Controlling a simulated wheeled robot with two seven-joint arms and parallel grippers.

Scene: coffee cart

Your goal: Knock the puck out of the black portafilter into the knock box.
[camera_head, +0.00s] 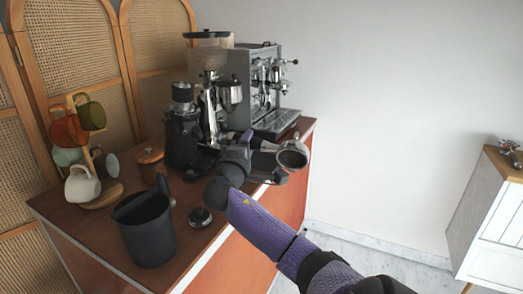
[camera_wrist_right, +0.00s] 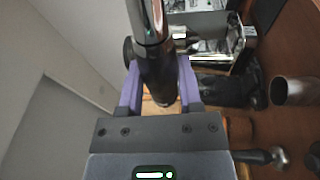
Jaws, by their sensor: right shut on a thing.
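The black portafilter's metal basket (camera_head: 292,156) faces up beyond the cart's right edge in the head view; I cannot make out the puck clearly. My right gripper (camera_head: 254,146) is shut on its handle. The wrist view shows the black handle (camera_wrist_right: 158,78) between the purple fingers of the right gripper (camera_wrist_right: 160,90), with the metal neck running up out of frame. The knock box, a black cylinder (camera_head: 150,238), stands upright at the cart's near left, well left of the portafilter. My left gripper is out of view.
The grinder (camera_head: 209,60) and espresso machine (camera_head: 262,75) stand behind my right gripper. A mug tree (camera_head: 104,195) with several mugs and a wooden-lidded jar (camera_head: 151,165) are at left. A small dark round tool (camera_head: 200,217) lies right of the knock box.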

